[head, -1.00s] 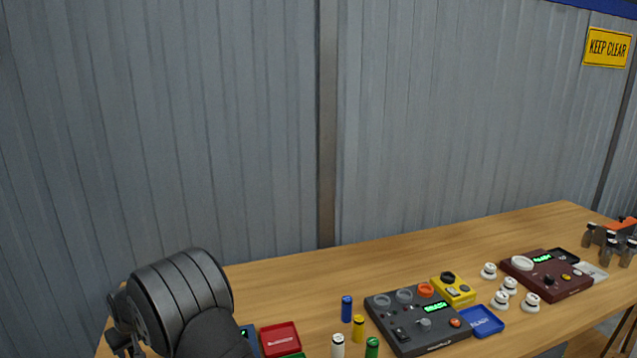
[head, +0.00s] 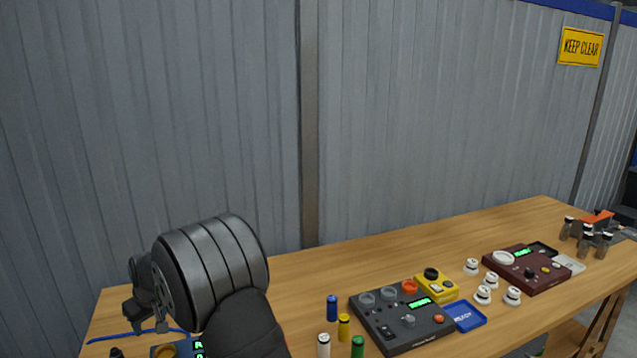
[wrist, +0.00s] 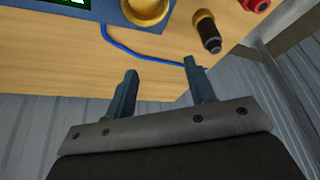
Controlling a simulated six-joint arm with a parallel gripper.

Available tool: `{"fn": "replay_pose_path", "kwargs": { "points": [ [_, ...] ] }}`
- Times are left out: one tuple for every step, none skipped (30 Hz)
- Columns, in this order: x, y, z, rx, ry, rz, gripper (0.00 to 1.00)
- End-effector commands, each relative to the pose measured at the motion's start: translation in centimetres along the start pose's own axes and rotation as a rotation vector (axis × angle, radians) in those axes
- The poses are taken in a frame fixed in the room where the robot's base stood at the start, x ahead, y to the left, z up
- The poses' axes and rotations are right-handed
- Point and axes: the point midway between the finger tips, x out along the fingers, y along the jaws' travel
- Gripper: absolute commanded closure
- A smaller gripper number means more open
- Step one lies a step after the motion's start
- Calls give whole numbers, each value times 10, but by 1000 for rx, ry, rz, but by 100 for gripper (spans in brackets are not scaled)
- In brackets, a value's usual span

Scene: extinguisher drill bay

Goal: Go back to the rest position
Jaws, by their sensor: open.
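My gripper (wrist: 158,85) is open in the wrist view, with two dark blue-grey fingers apart and nothing between them. It is over the table's edge, with wood and grey wall panels behind the fingers. A blue cable (wrist: 150,57) lies on the table just beyond the fingertips. In the head view my arm is at the lower left, and its dark gripper end is mostly hidden behind my own links.
A blue device (wrist: 108,10) with a gold ring and a black-and-gold cylinder (wrist: 208,33) are close to the gripper. On the table (head: 290,270) stand small coloured cylinders, a dark grey panel (head: 385,328), a maroon panel (head: 540,283) and several white knobs. The back middle is clear.

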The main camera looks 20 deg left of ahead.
Motion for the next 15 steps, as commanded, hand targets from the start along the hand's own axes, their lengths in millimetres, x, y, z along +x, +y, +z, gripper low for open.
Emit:
{"fn": "replay_pose_path", "kwargs": {
  "points": [
    [-8, 9, 2, 3, 2, 2, 50],
    [-12, 13, 4, 2, 2, 2, 50],
    [-17, 18, 9, 3, 1, 2, 50],
    [-20, 23, 12, 3, 1, 2, 50],
    [-23, 27, 15, 3, 0, 2, 50],
    [-28, 31, 19, 4, 0, 1, 50],
    [-31, 35, 22, 3, 1, 2, 50],
    [-34, 40, 25, 3, 0, 2, 50],
    [-39, 44, 30, 3, -1, 2, 50],
    [-42, 48, 33, 2, 0, 2, 50],
    [-46, 52, 36, 3, 0, 2, 50],
    [-50, 56, 41, 3, -1, 2, 50],
    [-54, 60, 44, 3, 0, 2, 50],
    [-57, 63, 47, 4, 0, 2, 50],
    [-62, 68, 53, 3, -1, 2, 50]
  ]
}}
